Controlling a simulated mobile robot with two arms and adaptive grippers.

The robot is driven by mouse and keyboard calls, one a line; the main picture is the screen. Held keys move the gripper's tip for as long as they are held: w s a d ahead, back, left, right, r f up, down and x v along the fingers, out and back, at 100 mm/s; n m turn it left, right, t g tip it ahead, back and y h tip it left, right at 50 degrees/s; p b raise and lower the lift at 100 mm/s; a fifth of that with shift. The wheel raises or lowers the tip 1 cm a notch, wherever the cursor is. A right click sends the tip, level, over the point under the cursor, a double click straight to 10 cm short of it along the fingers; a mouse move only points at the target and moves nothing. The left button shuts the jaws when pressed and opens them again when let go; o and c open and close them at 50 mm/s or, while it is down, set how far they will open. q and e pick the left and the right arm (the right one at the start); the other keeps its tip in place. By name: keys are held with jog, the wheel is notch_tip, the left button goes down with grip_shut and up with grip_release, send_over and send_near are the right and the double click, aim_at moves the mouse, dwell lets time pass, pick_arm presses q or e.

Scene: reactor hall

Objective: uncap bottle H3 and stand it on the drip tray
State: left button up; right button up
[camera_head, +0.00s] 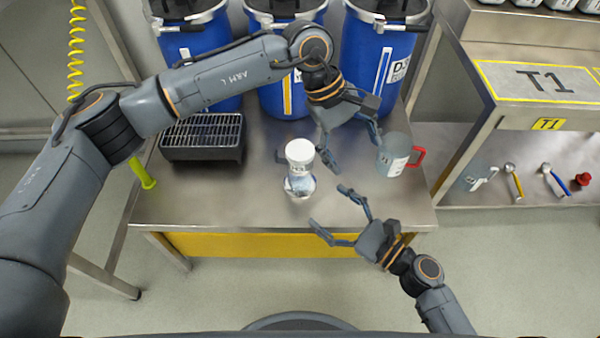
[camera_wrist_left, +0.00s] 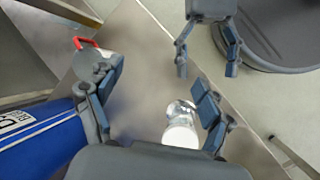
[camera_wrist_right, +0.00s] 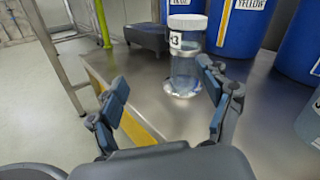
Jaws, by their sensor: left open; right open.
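Bottle H3 (camera_head: 298,172) is clear with a white cap (camera_head: 299,151) on it and stands upright on the steel table. Its label, partly readable as "3", shows in the right wrist view (camera_wrist_right: 184,62). The left wrist view shows the cap (camera_wrist_left: 181,136) from above. The black drip tray (camera_head: 203,150) with a metal grate is at the table's left. My left gripper (camera_head: 350,158) is open and empty, right of the bottle. My right gripper (camera_head: 333,205) is open and empty, in front and to the right of the bottle, apart from it.
A grey jug with a red handle (camera_head: 393,155) stands at the table's right. Several blue drums (camera_head: 290,80) line the back. Bench T1 (camera_head: 540,85) is at the right, with tools on its lower shelf. The front left of the table is clear.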

aim_at(299, 149)
pick_arm(q)
jog(key=w+a+y, duration=0.1)
jog(key=w+a, duration=0.1)
jog(key=a, duration=0.1)
jog(key=w+a+r+t+y, duration=0.1)
jog(key=w+a+y, duration=0.1)
jog(key=a, duration=0.1)
jog(key=w+a+m+t+y, duration=0.1)
jog(key=w+a, duration=0.1)
jog(key=a, duration=0.1)
jog(key=shift+w+a+r+y, duration=0.1)
jog(key=shift+a+r+y, duration=0.2)
jog(key=shift+y, duration=0.1)
pick_arm(e)
jog(key=w+d+m, duration=0.1)
jog(key=m, duration=0.1)
jog(key=w+d+f+m+t+h, duration=0.1)
jog(key=m, duration=0.1)
jog(key=shift+d+f, duration=0.1)
pick_arm(q)
jog(key=shift+w+a+r, duration=0.1)
jog(key=shift+w+a, duration=0.05)
jog(key=shift+a, duration=0.15)
pick_arm(e)
jog(key=shift+w+m+t+h, duration=0.25)
jog(key=shift+m+t+h, duration=0.05)
jog(key=x, duration=1.3)
jog(key=shift+w+a, duration=0.15)
jog(key=shift+a, duration=0.1)
